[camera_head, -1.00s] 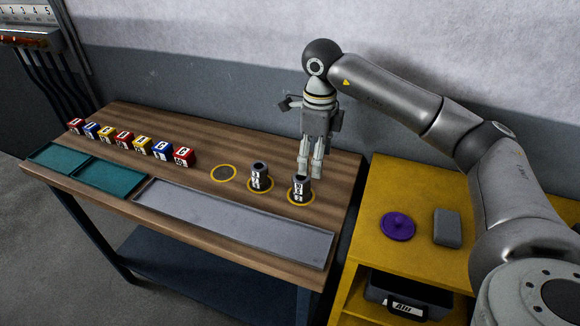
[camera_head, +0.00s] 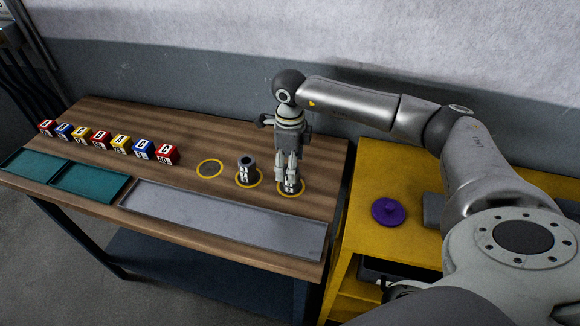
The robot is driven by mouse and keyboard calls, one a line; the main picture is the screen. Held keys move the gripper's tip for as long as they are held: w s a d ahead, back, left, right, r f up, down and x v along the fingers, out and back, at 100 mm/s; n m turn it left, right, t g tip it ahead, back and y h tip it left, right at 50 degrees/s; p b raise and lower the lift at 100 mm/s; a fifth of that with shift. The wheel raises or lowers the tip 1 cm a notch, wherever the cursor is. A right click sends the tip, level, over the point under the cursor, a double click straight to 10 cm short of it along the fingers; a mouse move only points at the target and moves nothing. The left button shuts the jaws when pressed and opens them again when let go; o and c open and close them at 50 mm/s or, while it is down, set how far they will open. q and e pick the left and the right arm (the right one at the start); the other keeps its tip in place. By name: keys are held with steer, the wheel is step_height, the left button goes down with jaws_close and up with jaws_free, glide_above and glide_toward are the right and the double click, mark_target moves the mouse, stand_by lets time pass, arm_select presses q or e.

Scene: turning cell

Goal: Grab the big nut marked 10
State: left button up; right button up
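Two dark grey cylindrical nuts with white labels stand upright on the bench in yellow ring marks. The left nut (camera_head: 246,168) stands clear. The right nut (camera_head: 290,188) is mostly hidden by my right gripper (camera_head: 287,181), which points straight down with its fingers at the nut. I cannot tell whether the fingers are closed on it. The label numbers are too small to read surely. A third yellow ring (camera_head: 209,168) to the left is empty. My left gripper is not in view.
The wooden bench (camera_head: 190,126) also holds a row of several red, blue and yellow lettered blocks (camera_head: 101,139), teal trays (camera_head: 90,181) and a long grey tray (camera_head: 220,217). A yellow cabinet (camera_head: 362,238) at the right carries a purple round lidded thing (camera_head: 388,211).

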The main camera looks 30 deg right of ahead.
steer(key=shift+s+f, duration=0.1)
steer(key=shift+f, duration=0.65)
steer(key=shift+c, duration=1.7)
steer(key=c, duration=0.9)
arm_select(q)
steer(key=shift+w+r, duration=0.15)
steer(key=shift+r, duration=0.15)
